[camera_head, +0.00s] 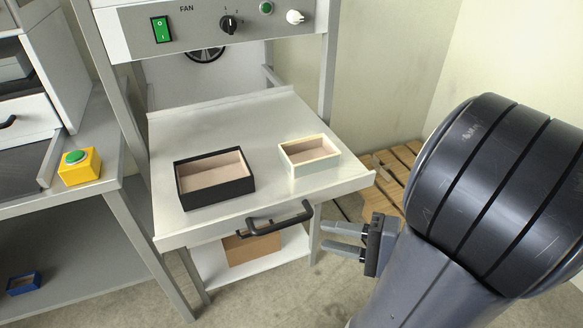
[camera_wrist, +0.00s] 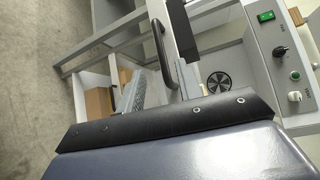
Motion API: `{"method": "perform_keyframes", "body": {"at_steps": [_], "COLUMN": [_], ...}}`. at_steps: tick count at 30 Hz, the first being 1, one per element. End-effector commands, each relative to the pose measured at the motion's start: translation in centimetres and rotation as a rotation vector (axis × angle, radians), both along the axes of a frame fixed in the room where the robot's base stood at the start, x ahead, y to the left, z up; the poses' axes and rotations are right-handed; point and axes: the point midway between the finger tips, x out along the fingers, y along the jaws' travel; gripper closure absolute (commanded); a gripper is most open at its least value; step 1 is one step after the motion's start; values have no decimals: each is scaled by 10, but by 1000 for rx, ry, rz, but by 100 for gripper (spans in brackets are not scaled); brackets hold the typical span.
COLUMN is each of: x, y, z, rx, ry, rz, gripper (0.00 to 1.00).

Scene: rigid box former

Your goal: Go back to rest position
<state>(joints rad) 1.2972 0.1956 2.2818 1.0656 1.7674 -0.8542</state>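My gripper (camera_head: 327,237) is in the head view at lower right, in front of the machine's pull-out shelf. Its two grey fingers point left and stand apart, with nothing between them. It is to the right of the shelf's black handle (camera_head: 280,217) and does not appear to touch it. In the wrist view my gripper (camera_wrist: 163,66) shows two grey fingers with a gap between them, near the handle (camera_wrist: 158,53).
A black open box (camera_head: 213,201) and a cream open box (camera_head: 310,172) sit on the pulled-out shelf (camera_head: 255,120). A yellow button box (camera_head: 80,178) stands on the left table. The fan panel (camera_head: 215,22) is above. Floor shows below the shelf.

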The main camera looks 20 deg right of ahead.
Motion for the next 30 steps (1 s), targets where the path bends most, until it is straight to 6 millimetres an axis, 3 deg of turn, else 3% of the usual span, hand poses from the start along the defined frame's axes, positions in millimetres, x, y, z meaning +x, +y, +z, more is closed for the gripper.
{"method": "perform_keyframes", "body": {"at_steps": [10,30], "x": [7,54], "y": [7,56], "z": [-2,-11], "rx": [-1,-1], "ry": [0,-1], "rz": [3,4], "gripper": [66,66]}}
